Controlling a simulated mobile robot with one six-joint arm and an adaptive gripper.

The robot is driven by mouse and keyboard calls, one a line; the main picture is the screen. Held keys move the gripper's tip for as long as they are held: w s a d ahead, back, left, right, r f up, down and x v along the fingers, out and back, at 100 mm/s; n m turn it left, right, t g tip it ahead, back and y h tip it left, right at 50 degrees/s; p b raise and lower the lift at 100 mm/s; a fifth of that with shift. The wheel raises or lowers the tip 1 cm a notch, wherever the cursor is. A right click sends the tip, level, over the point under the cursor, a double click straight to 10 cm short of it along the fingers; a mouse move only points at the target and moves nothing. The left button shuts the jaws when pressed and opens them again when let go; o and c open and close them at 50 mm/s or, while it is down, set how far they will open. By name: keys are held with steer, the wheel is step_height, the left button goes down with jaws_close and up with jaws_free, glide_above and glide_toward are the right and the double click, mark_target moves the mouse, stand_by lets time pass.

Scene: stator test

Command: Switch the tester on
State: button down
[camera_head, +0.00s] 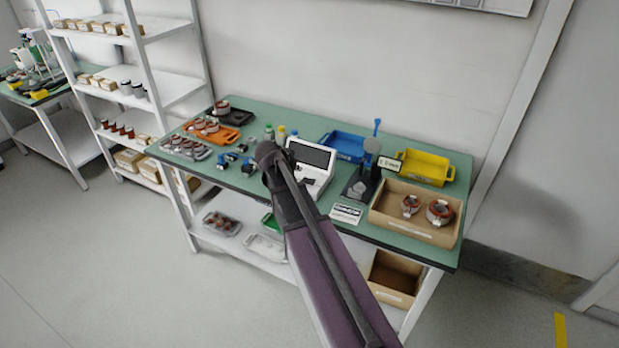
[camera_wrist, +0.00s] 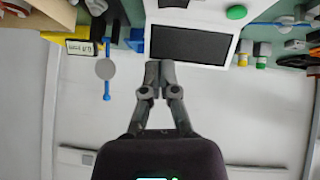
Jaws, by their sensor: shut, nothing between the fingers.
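The tester (camera_head: 318,182) is a white box with a dark screen (camera_head: 311,155), standing in the middle of the green bench. The wrist view shows it upside down, with its dark screen (camera_wrist: 188,45) and a round green button (camera_wrist: 236,12) on the white body. My gripper (camera_wrist: 159,68) is shut and empty. In that picture its fingertips overlap the screen's edge, apart from the button; I cannot tell how far they are from the tester. In the head view my arm covers the tester's left side, and the fingers cannot be made out.
Right of the tester stand a dark fixture (camera_head: 357,187) with a blue lever and a cardboard box (camera_head: 385,217) holding two stators. Behind are a blue bin (camera_head: 345,143) and yellow bin (camera_head: 425,167). Small bottles (camera_head: 281,132) and an orange tray (camera_head: 213,137) lie left.

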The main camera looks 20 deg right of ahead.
steer(key=shift+w+d+r, duration=0.35)
steer(key=shift+w+d, duration=0.05)
steer(key=shift+w, duration=0.15)
steer(key=shift+w+f, duration=0.1)
steer(key=shift+f, duration=0.05)
steer(key=b, duration=0.7)
glide_above(314, 179)
steer(key=a, duration=0.2)
steer(key=f, duration=0.4)
steer(key=s+f, duration=0.1)
steer(key=f, duration=0.2)
steer(key=shift+a, duration=0.2)
steer(key=shift+s+d+f+b, duration=0.1)
steer(key=shift+f+b, duration=0.85)
steer(key=shift+b, duration=0.05)
steer(key=shift+s+d+f+b, duration=0.1)
steer(key=shift+f+b, duration=0.8)
steer(key=shift+b, duration=0.05)
steer(key=shift+a, duration=0.1)
